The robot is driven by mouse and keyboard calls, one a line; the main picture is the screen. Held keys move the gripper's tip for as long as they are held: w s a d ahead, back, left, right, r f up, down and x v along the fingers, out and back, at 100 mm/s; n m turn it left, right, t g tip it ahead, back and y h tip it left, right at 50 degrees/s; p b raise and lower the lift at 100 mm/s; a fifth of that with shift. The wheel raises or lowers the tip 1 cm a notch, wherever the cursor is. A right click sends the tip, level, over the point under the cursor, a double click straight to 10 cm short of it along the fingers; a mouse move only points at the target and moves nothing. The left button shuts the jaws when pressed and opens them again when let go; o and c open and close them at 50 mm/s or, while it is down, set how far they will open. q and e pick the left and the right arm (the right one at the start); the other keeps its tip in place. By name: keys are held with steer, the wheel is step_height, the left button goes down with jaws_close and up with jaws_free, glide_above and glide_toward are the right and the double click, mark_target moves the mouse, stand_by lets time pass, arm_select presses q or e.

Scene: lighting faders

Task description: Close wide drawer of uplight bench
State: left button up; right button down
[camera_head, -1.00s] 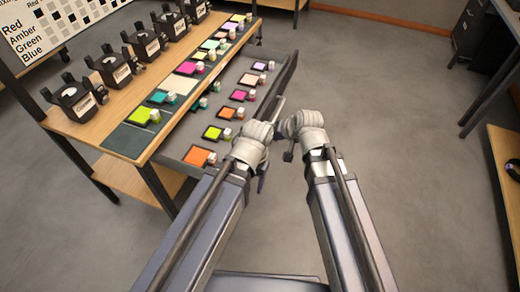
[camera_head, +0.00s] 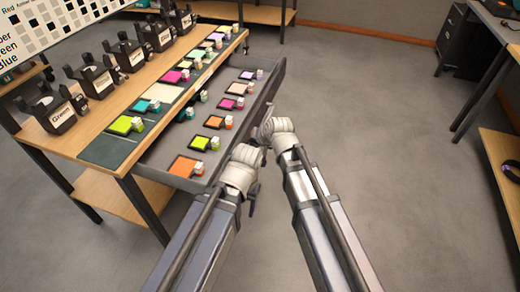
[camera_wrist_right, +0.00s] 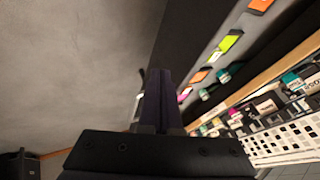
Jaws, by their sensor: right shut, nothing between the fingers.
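The wide drawer (camera_head: 272,90) of the uplight bench (camera_head: 134,162) stands open in the head view. It sticks out to the right from under the wooden top and holds several coloured squares with small tagged blocks. My right gripper (camera_head: 266,114) is at the outer side of the drawer front, near its middle. In the right wrist view its dark fingers (camera_wrist_right: 160,100) are together and empty, with the drawer front close on their right. I cannot tell whether they touch it. My left gripper (camera_head: 252,196) is low, near the drawer's near end, and mostly hidden by its wrist.
Several black lamps (camera_head: 92,80) stand along the bench top beside a row of coloured squares. A lower wooden shelf (camera_head: 100,190) is under the bench. A table (camera_head: 505,165) edges in at the right. The grey floor between is clear.

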arm_select(q)
steer(key=shift+r, duration=0.15)
arm_select(e)
steer(key=shift+w+a+r, duration=0.1)
steer(key=shift+w+a, duration=0.1)
steer(key=shift+a, duration=0.5)
steer(key=shift+w+a+r, duration=0.1)
steer(key=shift+w+a, duration=0.05)
steer(key=shift+a, duration=0.5)
steer(key=shift+w, duration=0.1)
